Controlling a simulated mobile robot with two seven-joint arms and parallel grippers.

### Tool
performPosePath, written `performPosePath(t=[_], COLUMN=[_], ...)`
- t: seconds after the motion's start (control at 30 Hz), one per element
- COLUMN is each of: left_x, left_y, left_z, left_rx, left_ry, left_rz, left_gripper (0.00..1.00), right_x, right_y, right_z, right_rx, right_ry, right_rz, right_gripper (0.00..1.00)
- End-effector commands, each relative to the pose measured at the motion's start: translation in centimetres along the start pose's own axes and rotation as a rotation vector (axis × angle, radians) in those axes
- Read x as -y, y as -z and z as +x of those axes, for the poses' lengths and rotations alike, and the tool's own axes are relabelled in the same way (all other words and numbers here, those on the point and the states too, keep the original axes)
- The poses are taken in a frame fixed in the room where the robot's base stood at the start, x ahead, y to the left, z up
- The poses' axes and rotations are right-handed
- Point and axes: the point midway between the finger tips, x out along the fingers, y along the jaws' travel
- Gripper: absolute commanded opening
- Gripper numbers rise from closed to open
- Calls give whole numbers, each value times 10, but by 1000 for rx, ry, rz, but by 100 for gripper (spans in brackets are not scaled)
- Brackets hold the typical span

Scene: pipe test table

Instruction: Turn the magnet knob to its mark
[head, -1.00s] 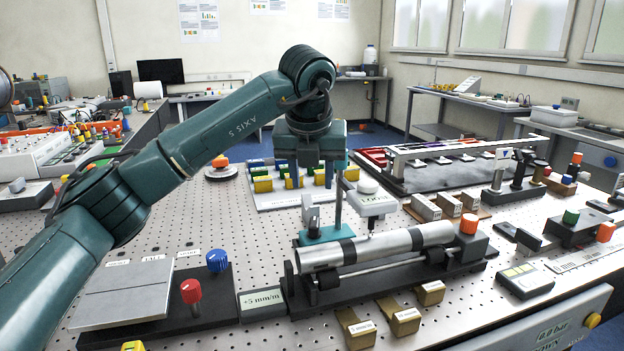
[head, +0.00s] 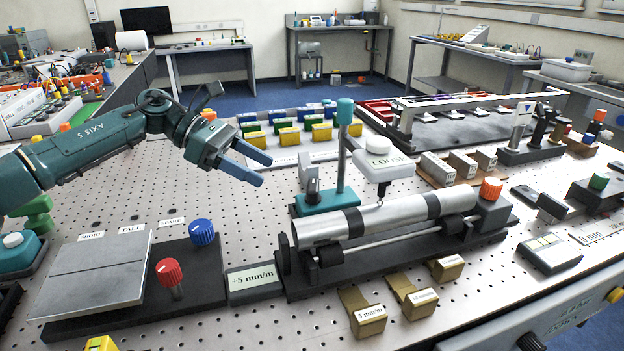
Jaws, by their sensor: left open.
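The measuring stand has a teal base (head: 328,201) behind the silver pipe (head: 375,221), an upright teal post (head: 341,165) and a white gauge head (head: 385,166) labelled "LOOSE" over the pipe. A small grey upright part (head: 312,187) on the base's left side may be the magnet knob; its mark is too small to make out. My left gripper (head: 262,170) is open and empty, left of the stand and apart from it, with its blue fingers pointing right. My right gripper is not in view.
The pipe lies on a black roller bench (head: 400,262) with an orange knob (head: 490,188). Brass blocks (head: 365,312) stand in front. A panel with red (head: 169,271) and blue (head: 202,232) knobs is at left. Colored blocks (head: 287,135) stand behind.

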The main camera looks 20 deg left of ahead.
Motion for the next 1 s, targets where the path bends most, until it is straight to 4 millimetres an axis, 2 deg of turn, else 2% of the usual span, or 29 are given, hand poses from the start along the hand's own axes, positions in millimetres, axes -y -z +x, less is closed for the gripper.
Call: performPosePath(t=[0.17,0.33,0.8,1.0], left_x=[-4,-4,-7,-9], left_y=[4,2,-10,-12], left_z=[-15,-5,86,108], left_rx=[104,118,116,117], left_ry=[-43,-46,-45,-47], left_rz=[97,115,113,113], left_gripper=[67,67,67,67], right_x=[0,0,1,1], right_y=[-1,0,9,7], right_z=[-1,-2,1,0], right_rx=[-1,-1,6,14], right_ry=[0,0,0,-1], right_rz=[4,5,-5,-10], right_gripper=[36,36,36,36])
